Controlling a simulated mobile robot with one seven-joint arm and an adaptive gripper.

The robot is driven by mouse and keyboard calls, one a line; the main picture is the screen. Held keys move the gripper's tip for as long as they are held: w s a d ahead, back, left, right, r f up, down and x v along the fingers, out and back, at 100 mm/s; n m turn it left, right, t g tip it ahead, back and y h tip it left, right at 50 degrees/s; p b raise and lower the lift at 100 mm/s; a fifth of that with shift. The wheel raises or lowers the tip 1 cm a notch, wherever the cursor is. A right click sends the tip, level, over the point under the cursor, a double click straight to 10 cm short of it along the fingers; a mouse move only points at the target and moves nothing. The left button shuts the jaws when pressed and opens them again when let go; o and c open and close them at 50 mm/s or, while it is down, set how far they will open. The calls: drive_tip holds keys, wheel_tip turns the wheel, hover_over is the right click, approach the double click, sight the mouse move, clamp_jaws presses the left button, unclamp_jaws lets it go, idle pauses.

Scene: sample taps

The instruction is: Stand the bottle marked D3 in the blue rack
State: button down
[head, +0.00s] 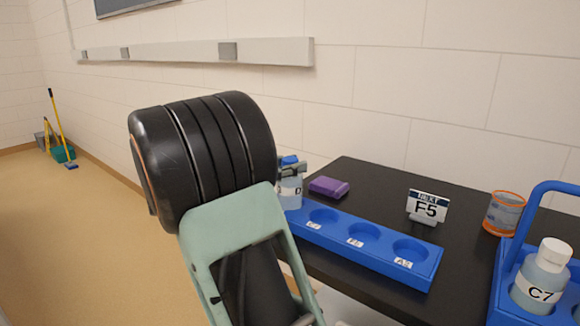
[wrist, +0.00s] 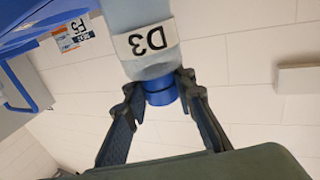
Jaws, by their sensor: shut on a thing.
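The bottle marked D3 (wrist: 150,42) is clear and pale blue, with a blue cap and a white label. My gripper (wrist: 160,92) is shut on its cap in the wrist view. In the head view the bottle (head: 290,192) is partly hidden by my arm. It looks upright at the left end of the blue rack (head: 375,275). Its base is hidden, so I cannot tell whether it is seated or just above. My gripper (head: 291,167) shows at its top. Several rack holes to its right are empty, with small labels including F5 and A2.
The rack lies on a black table. A purple block (head: 329,187), a "NEXT F5" sign (head: 428,206) and an orange-rimmed mesh cup (head: 505,213) stand behind it. At right, a blue handled carrier (head: 503,290) holds a white-capped bottle C7 (head: 541,278). Cleaning tools (head: 60,145) stand far left.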

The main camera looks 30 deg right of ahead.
drive_tip(key=c, duration=1.6)
unclamp_jaws()
drive_tip(key=shift+r+p, duration=0.15)
drive_tip(key=shift+p, duration=0.15)
drive_tip(key=a+p, duration=0.1)
drive_tip(key=a, duration=1.1)
drive_tip(key=shift+w+p, duration=0.25)
drive_tip(key=shift+p, duration=0.1)
